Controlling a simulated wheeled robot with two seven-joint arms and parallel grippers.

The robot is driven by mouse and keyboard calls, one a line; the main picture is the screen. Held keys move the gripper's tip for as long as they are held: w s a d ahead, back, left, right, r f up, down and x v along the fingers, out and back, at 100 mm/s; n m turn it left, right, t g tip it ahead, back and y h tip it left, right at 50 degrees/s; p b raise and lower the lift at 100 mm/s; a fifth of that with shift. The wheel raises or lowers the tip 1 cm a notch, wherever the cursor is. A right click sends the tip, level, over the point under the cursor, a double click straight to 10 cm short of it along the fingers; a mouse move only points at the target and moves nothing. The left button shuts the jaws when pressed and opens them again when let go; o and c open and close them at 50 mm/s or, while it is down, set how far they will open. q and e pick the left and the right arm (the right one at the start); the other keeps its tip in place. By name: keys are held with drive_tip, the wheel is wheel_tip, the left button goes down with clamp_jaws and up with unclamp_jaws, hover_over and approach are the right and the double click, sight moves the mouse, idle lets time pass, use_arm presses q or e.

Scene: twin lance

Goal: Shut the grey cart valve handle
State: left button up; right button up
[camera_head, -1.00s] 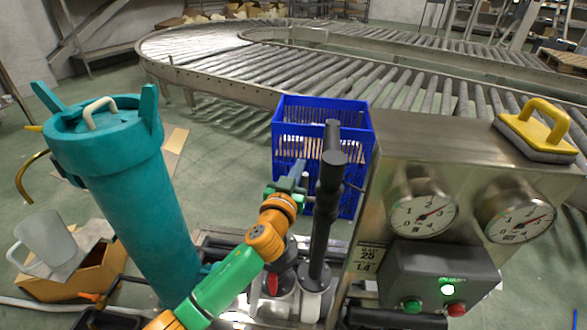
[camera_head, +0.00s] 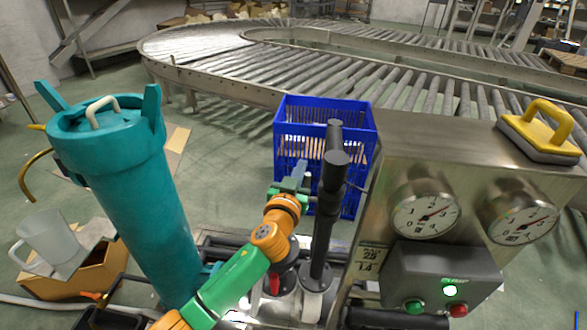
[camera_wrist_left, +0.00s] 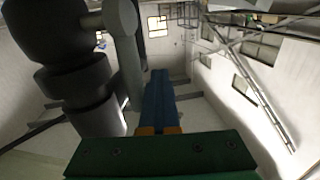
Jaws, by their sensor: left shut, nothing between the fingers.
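My left gripper (camera_head: 300,170) points away from me, just left of the dark upright pipes on the cart, in front of the blue crate. Its jaws are shut and empty. In the left wrist view its blue fingers (camera_wrist_left: 160,97) are together, with a grey round pipe piece (camera_wrist_left: 125,50) and a dark stepped fitting (camera_wrist_left: 80,75) close on their left. The dark pipe (camera_head: 326,215) stands upright beside the gripper in the head view. A small red handle (camera_head: 275,284) shows low beside the arm. My right gripper is out of view.
A teal filter vessel (camera_head: 140,200) stands left of my arm. A steel panel with gauges (camera_head: 425,215) and a button box (camera_head: 440,275) stands right. The blue crate (camera_head: 350,115) and roller conveyor (camera_head: 300,75) are behind. A yellow-handled block (camera_head: 540,130) sits on the panel.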

use_arm(q)
drive_tip(key=shift+s+d+f+p, duration=0.15)
drive_tip(key=shift+s+p, duration=0.35)
drive_tip(key=shift+s, duration=0.75)
drive_tip(key=shift+s+d+f+p, duration=0.15)
drive_tip(key=shift+s+p, duration=0.35)
drive_tip(key=shift+s, duration=0.8)
drive_tip(key=shift+s+d+p, duration=0.2)
drive_tip(key=shift+s+p, duration=0.3)
drive_tip(key=shift+s, duration=0.75)
drive_tip(key=shift+m, duration=0.3)
drive_tip(key=shift+s+r, duration=0.1)
approach(308, 181)
drive_tip(key=shift+s+a, duration=0.35)
drive_tip(key=shift+s, duration=0.4)
